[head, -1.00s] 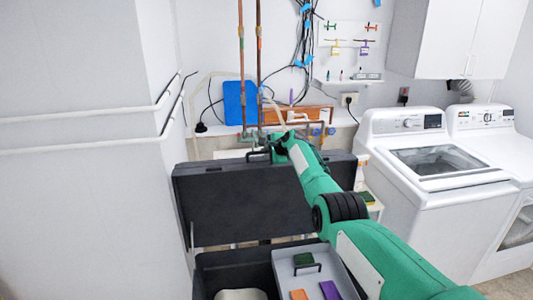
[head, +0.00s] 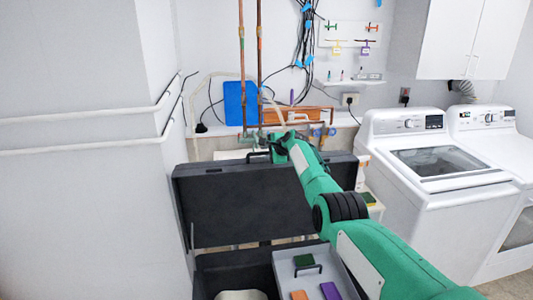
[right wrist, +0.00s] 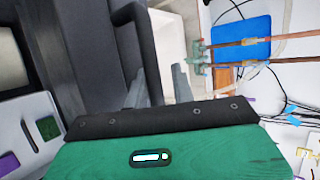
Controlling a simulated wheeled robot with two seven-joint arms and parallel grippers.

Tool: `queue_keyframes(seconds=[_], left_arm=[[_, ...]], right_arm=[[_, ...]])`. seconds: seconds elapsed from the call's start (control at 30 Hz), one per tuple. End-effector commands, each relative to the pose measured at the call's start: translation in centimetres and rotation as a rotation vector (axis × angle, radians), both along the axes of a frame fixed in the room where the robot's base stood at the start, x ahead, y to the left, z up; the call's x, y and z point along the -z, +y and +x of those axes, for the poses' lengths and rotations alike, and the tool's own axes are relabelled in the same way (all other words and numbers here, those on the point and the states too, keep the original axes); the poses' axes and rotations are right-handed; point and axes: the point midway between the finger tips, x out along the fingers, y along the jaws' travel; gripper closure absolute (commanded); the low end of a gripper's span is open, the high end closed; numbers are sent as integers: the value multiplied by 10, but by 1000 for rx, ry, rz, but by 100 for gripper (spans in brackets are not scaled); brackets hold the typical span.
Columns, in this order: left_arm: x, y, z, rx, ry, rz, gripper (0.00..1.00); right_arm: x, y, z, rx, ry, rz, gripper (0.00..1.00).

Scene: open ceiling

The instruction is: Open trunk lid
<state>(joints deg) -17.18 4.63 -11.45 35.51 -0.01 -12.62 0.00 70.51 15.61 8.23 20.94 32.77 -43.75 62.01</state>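The dark grey trunk's lid (head: 245,205) stands raised, its inner face towards me, above the open trunk body (head: 230,262). The lid also shows in the right wrist view (right wrist: 85,45), with a black handle (right wrist: 130,30) on its edge. My right gripper (head: 277,146) is at the top edge of the lid, beside the handle. In the right wrist view its two grey fingers (right wrist: 160,85) stand apart, with the handle's bar reaching between or close to them; firm contact cannot be made out. My left gripper is not in view.
A grey tray (head: 283,272) with green, orange and purple items sits in the trunk. A wall with pipes and a blue board (head: 240,103) is close behind the lid. A washing machine (head: 430,170) stands right; a white wall (head: 80,200) is left.

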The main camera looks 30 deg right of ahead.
Motion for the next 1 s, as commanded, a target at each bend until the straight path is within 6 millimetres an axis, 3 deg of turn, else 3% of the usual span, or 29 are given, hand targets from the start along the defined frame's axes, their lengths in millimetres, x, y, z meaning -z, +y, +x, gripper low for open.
queue_keyframes(seconds=[0.47, 1.0], left_arm=[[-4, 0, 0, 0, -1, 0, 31], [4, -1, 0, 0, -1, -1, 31]], right_arm=[[-9, -3, -11, 0, -2, 1, 77], [-36, -12, -52, 2, -8, -1, 77]])
